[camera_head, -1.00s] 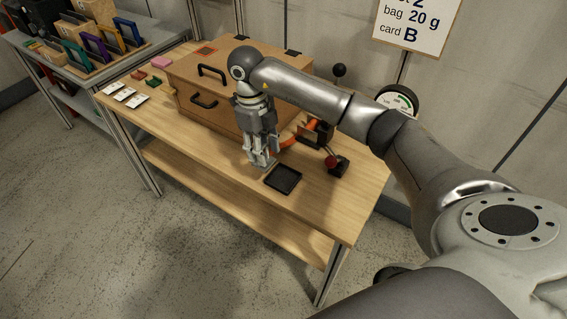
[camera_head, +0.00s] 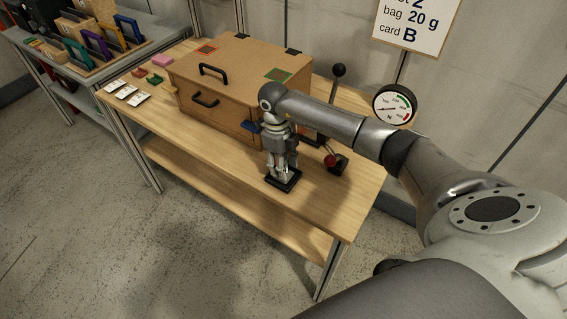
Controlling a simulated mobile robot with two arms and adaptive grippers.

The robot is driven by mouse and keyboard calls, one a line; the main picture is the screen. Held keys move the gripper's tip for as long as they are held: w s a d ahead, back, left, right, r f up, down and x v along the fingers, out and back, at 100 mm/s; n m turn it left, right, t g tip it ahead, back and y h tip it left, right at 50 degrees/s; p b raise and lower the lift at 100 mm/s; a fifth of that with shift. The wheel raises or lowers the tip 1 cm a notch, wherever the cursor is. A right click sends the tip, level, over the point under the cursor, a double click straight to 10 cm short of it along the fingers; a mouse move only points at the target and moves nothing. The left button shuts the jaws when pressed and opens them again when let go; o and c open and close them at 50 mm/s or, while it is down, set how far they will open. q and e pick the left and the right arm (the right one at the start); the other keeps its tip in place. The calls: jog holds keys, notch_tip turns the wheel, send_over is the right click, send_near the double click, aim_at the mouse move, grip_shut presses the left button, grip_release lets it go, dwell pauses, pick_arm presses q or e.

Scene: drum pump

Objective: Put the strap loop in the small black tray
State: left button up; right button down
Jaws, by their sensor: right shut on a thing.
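The small black tray (camera_head: 286,189) lies on the wooden bench near its front edge, partly hidden by my right gripper. My right gripper (camera_head: 281,175) points down over the tray, with its fingers low at or just above it. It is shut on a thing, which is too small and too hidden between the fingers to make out. I cannot clearly see the strap loop anywhere else. My left gripper is not in view.
A large wooden box (camera_head: 205,75) with black handles stands behind the tray. White cards (camera_head: 126,91) lie at left. Bench front is clear left of the tray.

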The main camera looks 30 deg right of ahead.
jog(key=c, duration=0.9)
grip_release()
jog(key=shift+f, duration=0.1)
